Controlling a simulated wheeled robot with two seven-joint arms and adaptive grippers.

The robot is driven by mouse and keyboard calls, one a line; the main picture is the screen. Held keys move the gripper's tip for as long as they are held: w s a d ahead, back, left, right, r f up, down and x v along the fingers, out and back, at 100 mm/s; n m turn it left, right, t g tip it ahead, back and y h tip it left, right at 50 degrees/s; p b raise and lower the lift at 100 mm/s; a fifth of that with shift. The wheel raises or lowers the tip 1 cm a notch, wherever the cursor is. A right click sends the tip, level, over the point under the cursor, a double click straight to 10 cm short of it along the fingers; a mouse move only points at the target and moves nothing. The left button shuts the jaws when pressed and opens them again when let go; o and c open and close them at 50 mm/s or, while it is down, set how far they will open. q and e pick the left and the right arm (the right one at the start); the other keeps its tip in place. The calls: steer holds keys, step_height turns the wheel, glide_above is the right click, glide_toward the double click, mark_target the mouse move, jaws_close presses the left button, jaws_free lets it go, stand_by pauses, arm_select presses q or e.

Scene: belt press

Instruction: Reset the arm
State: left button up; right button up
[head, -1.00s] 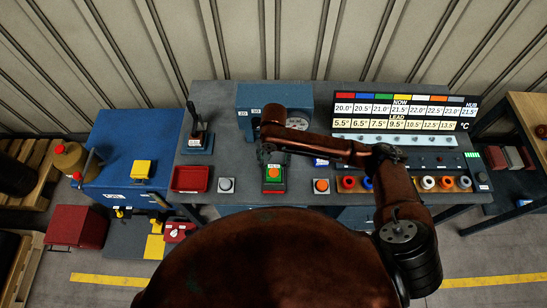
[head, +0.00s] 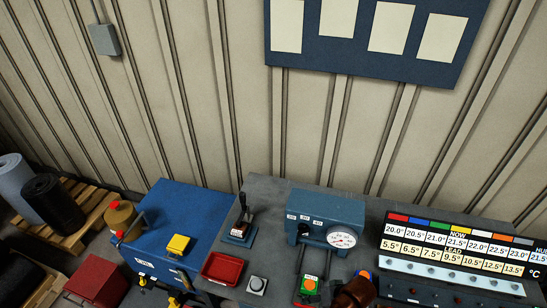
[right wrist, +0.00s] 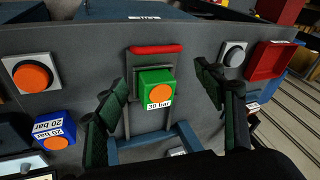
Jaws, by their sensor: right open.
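My right gripper (right wrist: 158,90) is open in the right wrist view, its two dark green fingers spread wide. A green block (right wrist: 155,88) with an orange round top and a "30 bar" label shows in the gap between them, apart from both fingers. It sits in a grey holder with a red bar (right wrist: 155,49) behind it. In the head view the green block (head: 309,285) is at the bottom edge. My left gripper is in neither view.
A blue press with a dial gauge (head: 341,238) stands on the grey bench. A red tray (head: 222,268), a grey button (head: 257,285) and a lever (head: 242,220) lie left of it. A temperature display (head: 455,245) is right. A blue "20 bar" block (right wrist: 55,131) is nearby.

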steer(key=s+d+h, duration=0.4)
steer(key=s+d, duration=1.1)
steer(key=d, duration=0.4)
step_height(320, 180, down, 38)
steer(key=s+b, duration=0.2)
steer(key=b, duration=0.6)
arm_select(q)
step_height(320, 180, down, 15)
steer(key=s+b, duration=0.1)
steer(key=b, duration=0.6)
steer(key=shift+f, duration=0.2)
arm_select(e)
steer(key=s+f+g, duration=0.1)
steer(key=s+f, duration=0.9)
steer(key=f, duration=0.3)
steer(key=s+f+g, duration=0.1)
steer(key=s+f, duration=0.9)
steer(key=f, duration=0.2)
steer(key=shift+a+f+n, duration=0.35)
steer(key=shift+f+n, duration=0.05)
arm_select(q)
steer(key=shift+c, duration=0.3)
arm_select(e)
steer(key=shift+c, duration=0.3)
